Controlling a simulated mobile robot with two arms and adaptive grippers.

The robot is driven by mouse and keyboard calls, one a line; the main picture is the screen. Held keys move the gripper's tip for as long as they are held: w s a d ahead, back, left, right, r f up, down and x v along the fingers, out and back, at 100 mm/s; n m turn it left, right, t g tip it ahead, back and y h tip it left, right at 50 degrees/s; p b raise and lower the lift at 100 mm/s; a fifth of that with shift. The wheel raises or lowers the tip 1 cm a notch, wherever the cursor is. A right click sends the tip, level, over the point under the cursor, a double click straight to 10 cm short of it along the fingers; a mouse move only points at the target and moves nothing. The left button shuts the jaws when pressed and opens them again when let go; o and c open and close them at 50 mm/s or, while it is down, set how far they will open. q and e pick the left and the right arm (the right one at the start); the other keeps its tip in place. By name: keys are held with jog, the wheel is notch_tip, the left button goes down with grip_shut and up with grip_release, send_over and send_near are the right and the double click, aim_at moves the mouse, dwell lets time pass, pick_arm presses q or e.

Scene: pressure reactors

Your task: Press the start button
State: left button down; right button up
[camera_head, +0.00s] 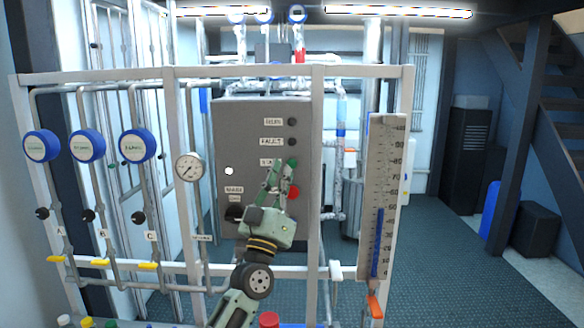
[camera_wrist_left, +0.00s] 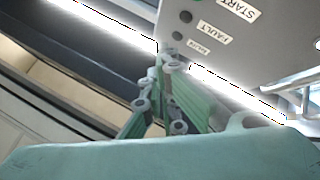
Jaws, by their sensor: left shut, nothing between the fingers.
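The grey control panel (camera_head: 250,125) stands upright in the frame. The green start button (camera_head: 293,163) is on its right side, beside a partly covered START label (camera_head: 267,162). My left gripper (camera_head: 280,168) is shut and empty, its fingertips pointing up at the panel by the button, overlapping it in this view. I cannot tell whether they touch it. In the left wrist view the gripper fingers (camera_wrist_left: 165,60) are below the panel's FAULT label (camera_wrist_left: 202,30), and the START label (camera_wrist_left: 238,9) is at the top edge. My right gripper is not in view.
A red button (camera_head: 293,192) sits just below the start button, and a black MAIN knob (camera_head: 235,212) lower left. RUN and FAULT lamps are above. Blue gauges (camera_head: 87,145) and a scale board (camera_head: 384,200) flank the panel.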

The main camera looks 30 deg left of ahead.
aim_at(292, 164)
pick_arm(q)
jog(key=w+a+b, duration=0.4)
jog(key=w+b, duration=0.2)
jog(key=shift+w+a, duration=0.15)
jog(key=shift+w, duration=0.25)
jog(key=shift+f, duration=0.1)
jog(key=shift+b, duration=0.3)
dwell(0.8)
jog(key=shift+w+a+b, duration=0.15)
jog(key=shift+w+b, duration=0.15)
jog(key=shift+w, duration=0.05)
